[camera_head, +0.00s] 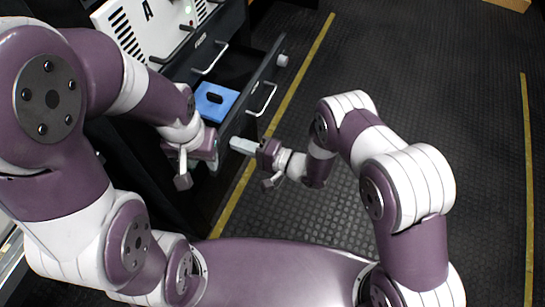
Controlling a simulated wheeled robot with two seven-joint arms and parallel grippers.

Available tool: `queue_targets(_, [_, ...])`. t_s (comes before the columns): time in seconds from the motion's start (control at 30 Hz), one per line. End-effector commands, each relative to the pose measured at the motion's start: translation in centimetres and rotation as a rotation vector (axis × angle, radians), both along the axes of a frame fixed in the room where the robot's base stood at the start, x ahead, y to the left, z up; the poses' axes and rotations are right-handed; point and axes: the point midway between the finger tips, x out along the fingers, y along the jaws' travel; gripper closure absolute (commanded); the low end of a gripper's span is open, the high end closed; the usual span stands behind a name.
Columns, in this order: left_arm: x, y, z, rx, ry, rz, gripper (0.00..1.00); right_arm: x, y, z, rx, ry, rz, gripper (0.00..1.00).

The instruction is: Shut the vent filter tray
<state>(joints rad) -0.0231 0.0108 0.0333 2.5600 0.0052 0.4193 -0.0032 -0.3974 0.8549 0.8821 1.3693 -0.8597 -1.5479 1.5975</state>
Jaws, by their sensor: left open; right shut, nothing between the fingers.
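The vent filter tray (244,107) appears to be the dark drawer standing open from the rack, with a pale bar handle (262,98) on its front. A blue block with a dark slot (215,102) lies inside it. My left gripper (198,170) is open at the near end of the tray, and its arm hides part of the tray and rack. My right gripper (240,146) is shut and empty, just outside the near end of the tray front, pointing left toward the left gripper. I cannot tell whether either gripper touches the tray.
The dark rack (228,30) stands at the upper left, with another pale handle (211,59) and a white vented panel (150,25). A light knob (282,60) sits at the tray front's far end. A yellow floor line (311,58) runs past the tray. The dark floor to the right is clear.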

Motion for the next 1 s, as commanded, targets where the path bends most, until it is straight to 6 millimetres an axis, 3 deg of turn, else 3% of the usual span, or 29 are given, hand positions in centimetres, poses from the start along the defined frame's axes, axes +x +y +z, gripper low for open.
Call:
queue_targets(0.2, [0.0, 0.0, -2.4, 0.000, 0.000, 0.000, 0.58, 1.7, 5.6, -0.5, 0.002, -0.003, 0.005, 1.00])
queue_targets(0.5, [0.0, 0.0, -4.8, 0.000, 0.000, 0.000, 0.58, 3.6, 11.2, -0.4, 0.002, -0.001, 0.002, 1.00])
queue_targets(0.7, [0.0, 0.0, -5.6, 0.000, 0.000, 0.000, 0.58, 4.3, 13.2, -0.2, 0.001, 0.001, 0.000, 1.00])
queue_targets(1.0, [0.0, 0.0, -5.9, 0.000, 0.000, 0.000, 0.58, 4.6, 14.1, 0.1, 0.002, -0.002, 0.000, 1.00])
